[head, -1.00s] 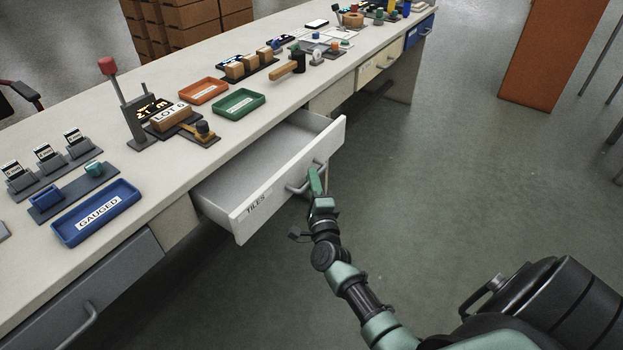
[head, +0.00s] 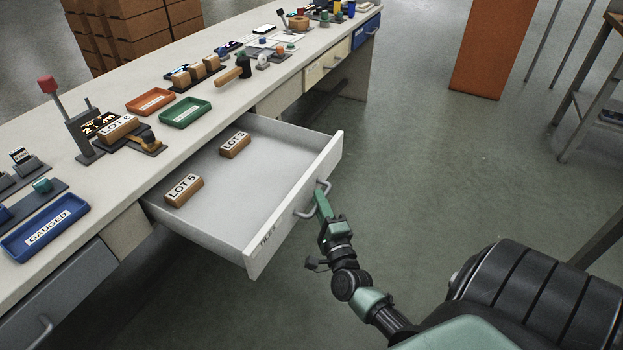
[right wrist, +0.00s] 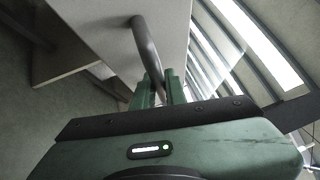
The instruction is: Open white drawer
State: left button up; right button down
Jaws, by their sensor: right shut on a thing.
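The white drawer (head: 290,205), labelled TILES, is pulled well out from under the long bench. Two wooden blocks with LOT labels lie inside it, one toward the left (head: 184,190) and one farther back (head: 235,145). My right gripper (head: 320,198) is shut on the drawer's grey bar handle (head: 306,212). In the right wrist view, the fingers (right wrist: 160,88) close around the handle (right wrist: 146,45) in front of the pale drawer front. My left gripper is not in view.
The bench top (head: 190,135) carries an orange tray (head: 150,102), a green tray (head: 186,112), a blue GAUGED tray (head: 46,228) and several tools. A grey drawer (head: 60,295) is shut at the left. Open floor lies to the right.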

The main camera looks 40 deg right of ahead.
jog(key=shift+f, duration=0.1)
jog(key=c, duration=1.5)
grip_release()
jog(key=shift+o, duration=0.2)
jog(key=v, duration=0.8)
